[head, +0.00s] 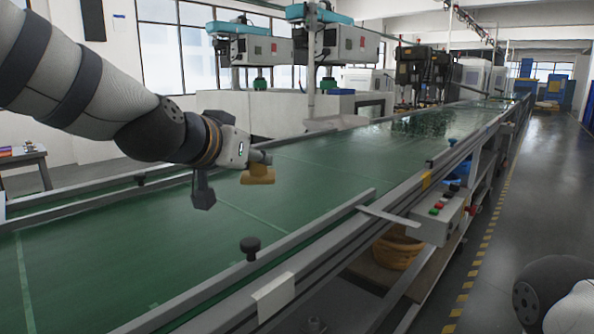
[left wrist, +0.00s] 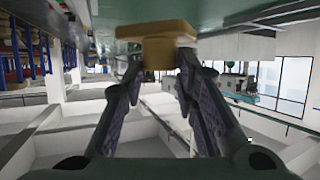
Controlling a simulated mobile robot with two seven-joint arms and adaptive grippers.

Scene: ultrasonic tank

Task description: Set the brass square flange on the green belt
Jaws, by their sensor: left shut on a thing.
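The brass square flange (head: 258,176) is at the end of my left arm, in the middle left of the head view. My left gripper (head: 262,160) is shut on it and holds it over the green belt (head: 330,180). In the left wrist view the flange (left wrist: 155,48) is between the fingertips of my left gripper (left wrist: 160,68), with its flat square plate beyond the tips. From these views I cannot tell how large the gap to the belt is. My right gripper is out of view.
Metal rails edge the belt, with a black knob (head: 250,247) on the near rail. A control box (head: 441,212) with coloured buttons hangs on the right side. The belt around the flange is clear. Machines (head: 345,45) stand behind the belt.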

